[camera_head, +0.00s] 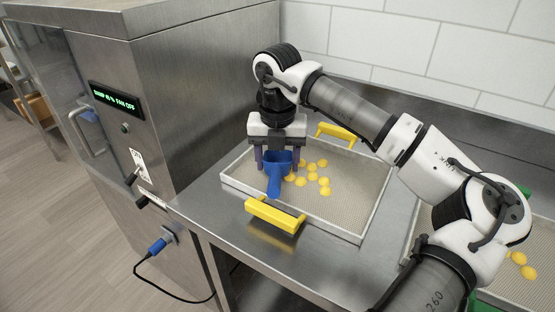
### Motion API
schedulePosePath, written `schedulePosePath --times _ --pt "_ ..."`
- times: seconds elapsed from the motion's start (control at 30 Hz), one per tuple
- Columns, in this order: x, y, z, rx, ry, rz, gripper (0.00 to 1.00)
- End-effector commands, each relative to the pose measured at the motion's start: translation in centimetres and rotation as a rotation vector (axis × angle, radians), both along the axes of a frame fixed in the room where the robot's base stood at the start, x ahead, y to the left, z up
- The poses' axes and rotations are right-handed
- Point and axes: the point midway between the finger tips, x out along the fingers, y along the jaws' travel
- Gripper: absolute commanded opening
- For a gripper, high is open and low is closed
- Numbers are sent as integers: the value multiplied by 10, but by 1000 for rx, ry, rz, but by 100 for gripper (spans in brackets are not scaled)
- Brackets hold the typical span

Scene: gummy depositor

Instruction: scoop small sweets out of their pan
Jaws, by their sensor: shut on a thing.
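A shallow rectangular pan (345,196) with a mesh-like floor and yellow handles lies on the steel counter. Several small yellow sweets (324,181) lie loose in its left and middle part. My gripper (277,160) points down over the left part of the pan. It is shut on a blue scoop (275,180), which sits between its fingers just left of the sweets. The scoop is low over the pan; I cannot tell whether it touches the floor. Its inside is mostly hidden, so I cannot tell if it holds sweets.
A steel machine (190,110) with a green display stands close on the left. A yellow handle (273,215) sticks up at the pan's front edge. A second tray (500,285) with yellow sweets is at the lower right, partly behind my arm. A tiled wall (400,45) closes the back.

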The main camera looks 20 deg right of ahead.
Motion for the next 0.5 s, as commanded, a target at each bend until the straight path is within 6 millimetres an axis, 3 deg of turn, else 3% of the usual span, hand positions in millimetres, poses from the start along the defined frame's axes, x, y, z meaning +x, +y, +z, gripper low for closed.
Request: schedulePosePath --times 0.23,0.5 --pt "2 -1 4 0 -1 0 17" --pt "2 -1 29 0 -1 -1 17"
